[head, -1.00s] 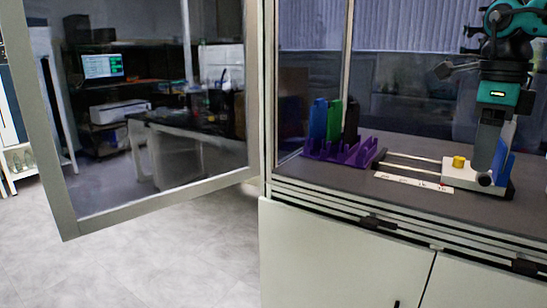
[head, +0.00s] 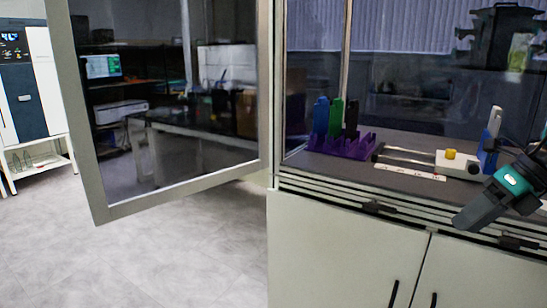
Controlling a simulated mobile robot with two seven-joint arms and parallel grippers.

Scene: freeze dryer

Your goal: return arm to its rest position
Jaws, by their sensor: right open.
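My right gripper (head: 468,218) comes in from the right edge in the head view, with a teal band on its wrist. It points down and left, in front of the bench's front edge and apart from the things on the bench. Nothing shows between its fingers. My left gripper is out of view. A white device with a yellow knob (head: 450,153) and a blue-and-white upright part (head: 491,138) stands on the bench, just behind my right gripper.
A purple rack (head: 346,146) holds blue, green and black upright pieces on the grey bench (head: 402,141). An open glass door (head: 112,212) stands out at left. White cupboards (head: 340,245) lie below the bench. The floor at left is clear; a freeze dryer (head: 28,85) stands far left.

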